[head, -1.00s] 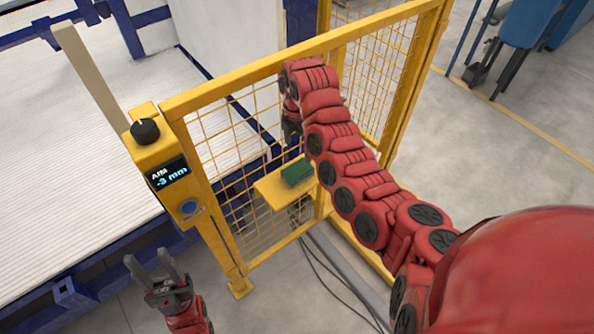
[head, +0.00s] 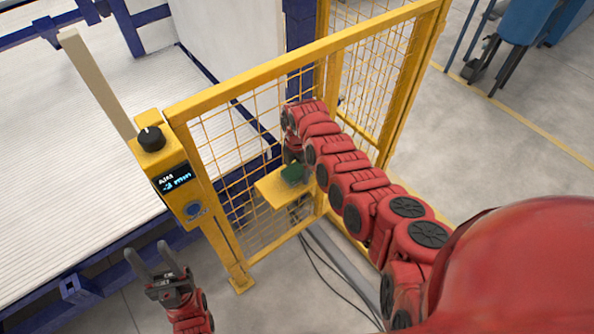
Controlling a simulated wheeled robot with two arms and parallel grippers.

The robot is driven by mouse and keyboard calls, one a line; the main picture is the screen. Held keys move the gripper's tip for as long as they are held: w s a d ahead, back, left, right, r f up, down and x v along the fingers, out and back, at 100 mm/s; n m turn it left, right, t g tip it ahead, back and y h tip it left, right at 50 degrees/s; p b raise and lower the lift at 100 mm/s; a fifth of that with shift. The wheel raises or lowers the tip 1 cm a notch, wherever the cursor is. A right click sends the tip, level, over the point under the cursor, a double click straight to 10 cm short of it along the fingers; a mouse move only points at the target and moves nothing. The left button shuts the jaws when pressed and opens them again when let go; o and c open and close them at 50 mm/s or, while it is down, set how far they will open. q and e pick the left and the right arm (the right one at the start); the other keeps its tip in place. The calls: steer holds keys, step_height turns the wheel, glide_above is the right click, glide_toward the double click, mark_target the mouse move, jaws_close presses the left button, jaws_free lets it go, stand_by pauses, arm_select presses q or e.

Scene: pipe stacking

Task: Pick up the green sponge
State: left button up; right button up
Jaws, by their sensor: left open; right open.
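The green sponge (head: 292,174) lies on a small yellow shelf (head: 270,190) attached to the yellow mesh fence. My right arm reaches in from the right and bends down at its end, so my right gripper (head: 293,163) hangs right at the sponge. That gripper is mostly hidden by its own wrist and is hard to make out. It is open; I cannot tell whether the sponge is between its fingers. My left gripper (head: 150,255) is at the lower left, open, empty and pointing up, well away from the sponge.
The yellow fence (head: 305,55) stands behind and beside the shelf, with its top rail near my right arm. A yellow post carries a control box with a knob and display (head: 174,180). A white ribbed bed (head: 60,200) fills the left. Cables lie on the floor below.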

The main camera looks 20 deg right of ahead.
steer(key=shift+f, duration=0.4)
steer(key=c, duration=1.3)
steer(key=shift+o, duration=0.2)
steer(key=shift+r, duration=0.2)
steer(key=shift+r, duration=0.45)
step_height(320, 180, up, 2)
steer(key=shift+a+r+b, duration=0.1)
steer(key=shift+b, duration=0.7)
steer(key=s, duration=0.1)
steer(key=s+a, duration=0.1)
steer(key=s, duration=0.1)
steer(key=s+a, duration=0.1)
steer(key=shift+s+r+b, duration=0.15)
steer(key=shift+s+b, duration=0.15)
steer(key=s+a+r+p, duration=0.1)
steer(key=s+a+p, duration=0.2)
steer(key=s, duration=0.7)
steer(key=shift+s+a+r, duration=0.15)
steer(key=shift+s+a, duration=0.05)
steer(key=shift+a, duration=0.1)
